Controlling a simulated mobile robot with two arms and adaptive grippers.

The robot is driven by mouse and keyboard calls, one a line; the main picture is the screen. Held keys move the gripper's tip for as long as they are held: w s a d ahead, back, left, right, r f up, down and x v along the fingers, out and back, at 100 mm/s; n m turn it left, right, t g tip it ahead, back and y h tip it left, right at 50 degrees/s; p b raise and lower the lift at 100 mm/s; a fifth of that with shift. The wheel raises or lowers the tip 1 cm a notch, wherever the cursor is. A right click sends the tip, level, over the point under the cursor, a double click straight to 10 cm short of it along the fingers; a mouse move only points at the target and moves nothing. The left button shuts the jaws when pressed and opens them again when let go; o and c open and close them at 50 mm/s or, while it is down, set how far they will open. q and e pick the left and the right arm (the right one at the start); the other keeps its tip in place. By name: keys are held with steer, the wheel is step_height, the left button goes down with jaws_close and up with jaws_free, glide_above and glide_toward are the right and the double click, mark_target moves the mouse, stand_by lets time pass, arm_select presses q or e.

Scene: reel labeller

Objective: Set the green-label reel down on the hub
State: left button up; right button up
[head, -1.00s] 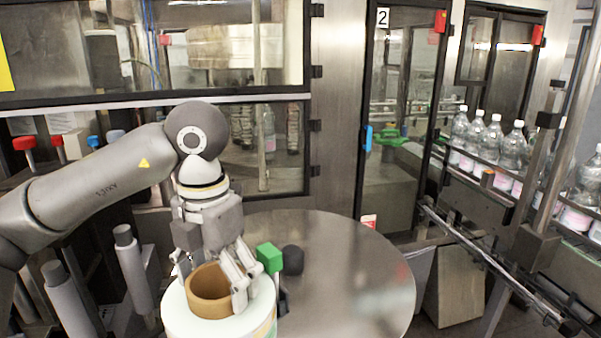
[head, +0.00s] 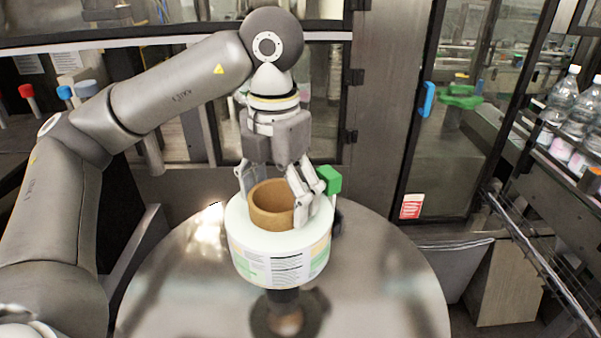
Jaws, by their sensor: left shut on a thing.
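The green-label reel (head: 279,262) is a white roll with a printed label, green patches and a brown cardboard core (head: 271,208). My left gripper (head: 275,204) comes down from above and is shut on the reel at its core, holding it about level. The hub (head: 285,312) is a dark post on a round base on the shiny round table (head: 180,300). It shows just below the reel's front edge. The reel hides the rest of the post, so I cannot tell whether the two touch. My right gripper is not in view.
A green block (head: 329,179) stands close behind the reel's right side. Clear bottles (head: 562,95) line a conveyor at the right. A machine cabinet with glass doors closes off the back. The round table is otherwise clear.

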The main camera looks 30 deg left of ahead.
arm_select(q)
steer(key=shift+w+r, duration=0.1)
steer(key=shift+s+f+b, duration=0.3)
steer(key=shift+s+b, duration=0.05)
steer(key=shift+s, duration=0.1)
steer(key=shift+f, duration=0.25)
steer(key=shift+w+f+b, duration=0.1)
steer(key=shift+f+b, duration=0.45)
steer(key=shift+f, duration=0.1)
steer(key=shift+w+f, duration=0.1)
steer(key=shift+f, duration=0.2)
steer(key=shift+f+b, duration=0.35)
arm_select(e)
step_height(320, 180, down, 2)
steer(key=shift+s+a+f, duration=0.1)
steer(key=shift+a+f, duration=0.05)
arm_select(q)
steer(key=shift+f, duration=0.1)
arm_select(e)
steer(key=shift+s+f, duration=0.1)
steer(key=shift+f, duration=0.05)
